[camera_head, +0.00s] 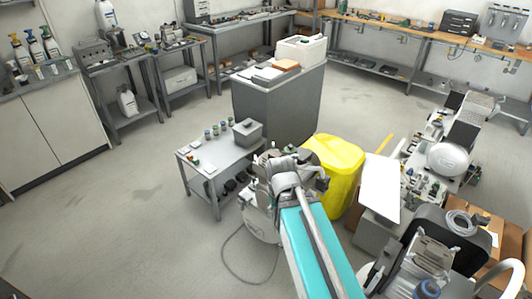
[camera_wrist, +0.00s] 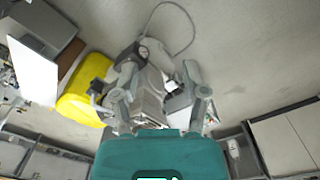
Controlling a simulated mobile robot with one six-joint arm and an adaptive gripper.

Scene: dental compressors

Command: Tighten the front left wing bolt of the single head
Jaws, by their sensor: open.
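A grey-white compressor (camera_head: 258,222) with a round tank stands on the floor near the middle of the head view. My arm reaches over it and hides much of its top. My gripper (camera_head: 290,168) is at its head. In the wrist view my gripper (camera_wrist: 160,72) is open, its two fingers spread, with the compressor (camera_wrist: 150,84) showing between and beyond them. The fingers look empty. I cannot tell whether they touch the head. The front left wing bolt cannot be made out in either view.
A small grey table (camera_head: 222,160) with jars and a box is at the left. A dark cable (camera_head: 232,262) lies on the floor. Open floor lies to the left.

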